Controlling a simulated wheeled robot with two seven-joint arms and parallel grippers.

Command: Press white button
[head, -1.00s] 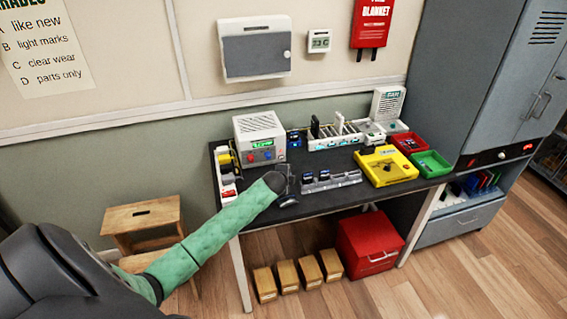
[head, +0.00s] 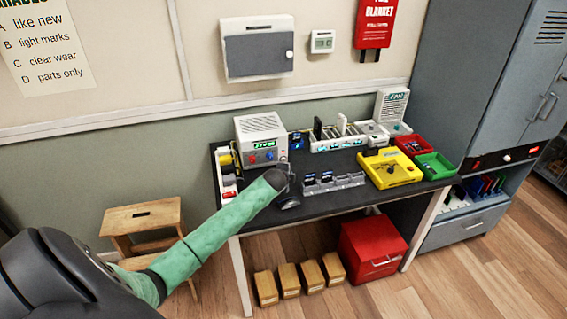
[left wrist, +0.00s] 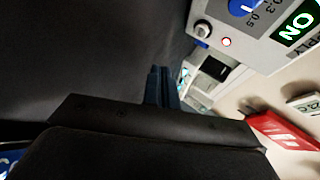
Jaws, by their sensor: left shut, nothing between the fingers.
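My left gripper (head: 288,197) is dark, low over the front left of the black table (head: 330,204), far to the left of that button. In the left wrist view its fingers (left wrist: 162,86) are together and hold nothing. A white power supply box (head: 262,124) with a green display and red and blue knobs stands behind the gripper. It also shows in the left wrist view (left wrist: 262,42), with a small pale knob and a red light. My right gripper is out of view.
A grey slotted rack (head: 335,183) stands just right of my left gripper. A yellow fixture (head: 390,170), a red bin (head: 412,145) and a green bin (head: 436,165) fill the table's right side. A wooden stool (head: 143,218) stands left of the table.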

